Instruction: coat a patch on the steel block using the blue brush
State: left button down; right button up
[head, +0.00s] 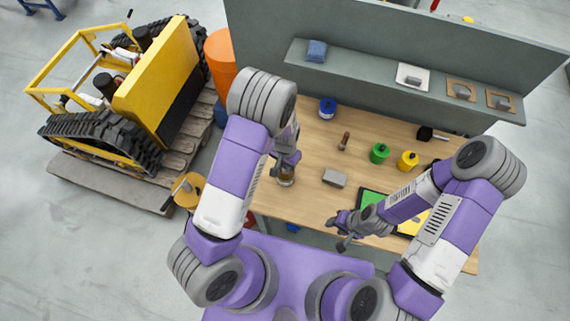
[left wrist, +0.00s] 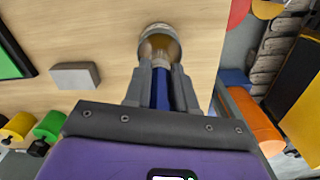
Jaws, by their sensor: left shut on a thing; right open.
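The steel block (head: 334,178) is a plain grey block lying on the wooden table. It also shows in the left wrist view (left wrist: 75,76), apart from my left gripper. My left gripper (head: 287,162) is shut on the blue brush (left wrist: 161,90), whose blue handle sits between the fingers. The brush points down at a small round glass jar (left wrist: 160,36) with amber contents; the bristle end appears to be in its mouth. How deep it reaches is hidden. My right gripper (head: 342,231) is open and empty over the table's front edge.
Blue (head: 327,108), green (head: 379,154) and yellow (head: 408,161) pots stand at the back. A brown-handled tool (head: 344,141) lies near them. A grey shelf (head: 380,77) runs behind. The table between jar and block is clear.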

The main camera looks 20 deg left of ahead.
pick_arm(q)
jog(key=shift+r+p, duration=1.6)
jog(key=shift+r, duration=0.9)
